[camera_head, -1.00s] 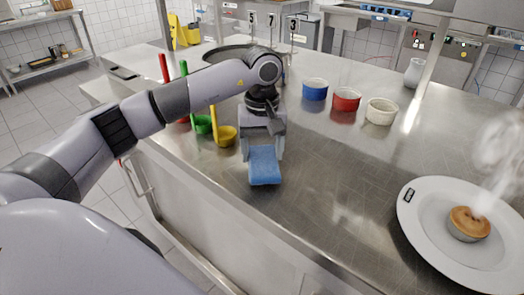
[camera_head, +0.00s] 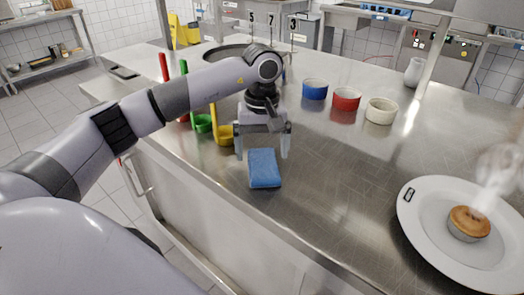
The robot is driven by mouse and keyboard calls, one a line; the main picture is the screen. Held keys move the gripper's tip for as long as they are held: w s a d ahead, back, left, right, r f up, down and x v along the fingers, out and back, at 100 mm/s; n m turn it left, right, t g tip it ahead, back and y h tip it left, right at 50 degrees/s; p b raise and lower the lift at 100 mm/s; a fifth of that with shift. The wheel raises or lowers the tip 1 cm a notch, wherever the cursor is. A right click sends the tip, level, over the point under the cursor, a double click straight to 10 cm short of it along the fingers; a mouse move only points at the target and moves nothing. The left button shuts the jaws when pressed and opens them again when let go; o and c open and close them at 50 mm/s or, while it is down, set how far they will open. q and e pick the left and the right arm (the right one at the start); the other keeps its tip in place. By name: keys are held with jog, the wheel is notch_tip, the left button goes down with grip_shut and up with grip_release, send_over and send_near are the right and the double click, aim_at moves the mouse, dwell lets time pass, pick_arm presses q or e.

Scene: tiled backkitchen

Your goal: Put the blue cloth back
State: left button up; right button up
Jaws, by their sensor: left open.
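The blue cloth (camera_head: 264,169) is a folded, block-like pad lying on the steel counter (camera_head: 330,200) near its front edge. My left gripper (camera_head: 263,152) is open just above and behind the cloth, its two fingers spread to either side and apart from it. Nothing is held between the fingers. My right gripper does not show.
Red, green and yellow (camera_head: 224,134) ladles stand left of my gripper. Blue (camera_head: 315,89), red (camera_head: 346,99) and white (camera_head: 381,111) bowls stand behind to the right. A white plate (camera_head: 415,225) with a steaming pie (camera_head: 468,223) is at right. The counter between is clear.

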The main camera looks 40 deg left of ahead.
aim_at(262, 157)
pick_arm(q)
notch_tip(262, 157, up, 11)
dwell(0.3)
dwell(0.5)
